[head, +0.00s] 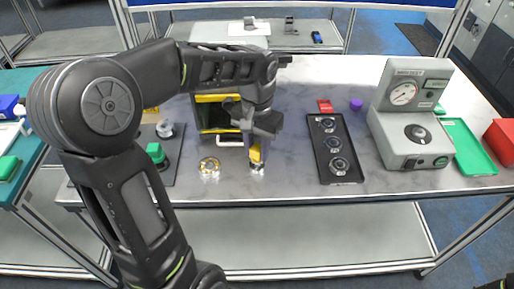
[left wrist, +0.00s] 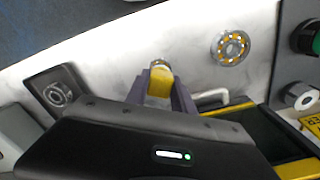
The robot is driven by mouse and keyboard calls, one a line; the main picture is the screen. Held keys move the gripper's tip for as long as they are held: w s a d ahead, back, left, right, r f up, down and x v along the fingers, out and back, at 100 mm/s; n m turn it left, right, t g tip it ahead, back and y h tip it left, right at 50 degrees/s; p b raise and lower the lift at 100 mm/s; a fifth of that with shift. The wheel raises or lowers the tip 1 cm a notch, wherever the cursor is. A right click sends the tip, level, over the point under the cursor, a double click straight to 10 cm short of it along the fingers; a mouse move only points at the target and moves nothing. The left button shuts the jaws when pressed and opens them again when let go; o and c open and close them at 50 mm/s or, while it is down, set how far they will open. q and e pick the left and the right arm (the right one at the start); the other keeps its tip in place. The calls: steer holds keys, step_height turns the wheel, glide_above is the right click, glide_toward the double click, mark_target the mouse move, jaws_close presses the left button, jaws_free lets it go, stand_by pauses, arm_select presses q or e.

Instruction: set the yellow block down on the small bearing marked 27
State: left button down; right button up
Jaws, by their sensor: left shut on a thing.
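My left gripper (head: 257,147) is shut on the yellow block (head: 256,154) and holds it upright, low over the front of the table. In the left wrist view the yellow block (left wrist: 159,84) sits between the two fingers of my left gripper (left wrist: 161,92). A small shiny metal ring, seemingly the small bearing (head: 257,169), shows right under the block and is partly hidden by it. I cannot tell whether they touch, and no number 27 is readable. A larger gold and silver bearing (head: 209,167) lies to the left, and also shows in the left wrist view (left wrist: 230,47). My right gripper is not in view.
A yellow-edged black bin (head: 212,98) stands close behind my left gripper. A black tray (head: 326,168) with several round parts lies to the right, then a grey gauge machine (head: 405,120). A green push button (head: 156,153) is at left. The table between gripper and tray is clear.

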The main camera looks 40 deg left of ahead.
arm_select(q)
steer(key=shift+f+b, duration=0.8)
steer(key=shift+f, duration=0.35)
stand_by(0.8)
steer(key=c, duration=1)
jaws_free()
steer(key=shift+o, duration=0.6)
steer(key=shift+o, duration=1)
steer(key=shift+r, duration=0.15)
step_height(320, 180, up, 7)
steer(key=p, duration=0.6)
steer(key=shift+r, duration=0.2)
